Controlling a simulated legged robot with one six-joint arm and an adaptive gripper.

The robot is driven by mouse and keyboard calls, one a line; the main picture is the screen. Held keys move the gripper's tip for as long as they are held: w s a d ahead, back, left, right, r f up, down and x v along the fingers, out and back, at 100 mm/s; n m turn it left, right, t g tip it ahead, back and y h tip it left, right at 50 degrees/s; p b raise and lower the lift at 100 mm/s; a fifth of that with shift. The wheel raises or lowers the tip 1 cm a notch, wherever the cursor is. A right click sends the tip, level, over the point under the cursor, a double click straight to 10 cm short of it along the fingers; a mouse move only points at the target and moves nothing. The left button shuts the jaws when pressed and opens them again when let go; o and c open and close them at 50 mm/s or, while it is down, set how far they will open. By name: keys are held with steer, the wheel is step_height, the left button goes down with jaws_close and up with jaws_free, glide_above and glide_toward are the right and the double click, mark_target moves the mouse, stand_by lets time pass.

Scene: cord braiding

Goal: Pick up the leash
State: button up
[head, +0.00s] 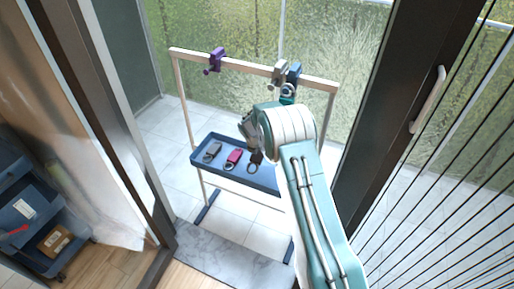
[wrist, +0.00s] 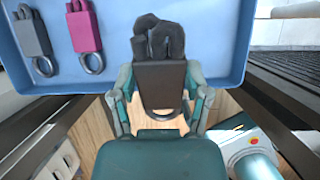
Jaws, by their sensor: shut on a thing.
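The leash is a dark brown and black folded cord with a ring at one end. In the wrist view, the leash (wrist: 160,80) sits between the teal fingers of my gripper (wrist: 161,103), which is shut on its brown band. The ring points back towards the palm and the black loops point away, over the tray. In the head view the leash (head: 256,157) shows at the right of the blue tray (head: 202,162), and my arm hides most of my gripper. I cannot tell whether the leash touches the tray.
A grey cord bundle (wrist: 32,38) and a pink one (wrist: 84,33) lie in the tray, left of the leash. The rack's top bar (head: 246,67) carries purple (head: 214,60), grey (head: 280,72) and blue (head: 293,76) clamps. Dark door frames stand on both sides.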

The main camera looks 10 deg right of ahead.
mark_target(258, 155)
steer(key=shift+s+a+r, duration=0.2)
steer(key=shift+s+r, duration=0.15)
steer(key=shift+s, duration=0.45)
steer(key=shift+s+a+r, duration=0.25)
steer(key=shift+s+r, duration=0.15)
steer(key=shift+s, duration=0.35)
steer(key=shift+s+a+r, duration=0.2)
steer(key=shift+s+r, duration=0.15)
steer(key=shift+s, duration=0.45)
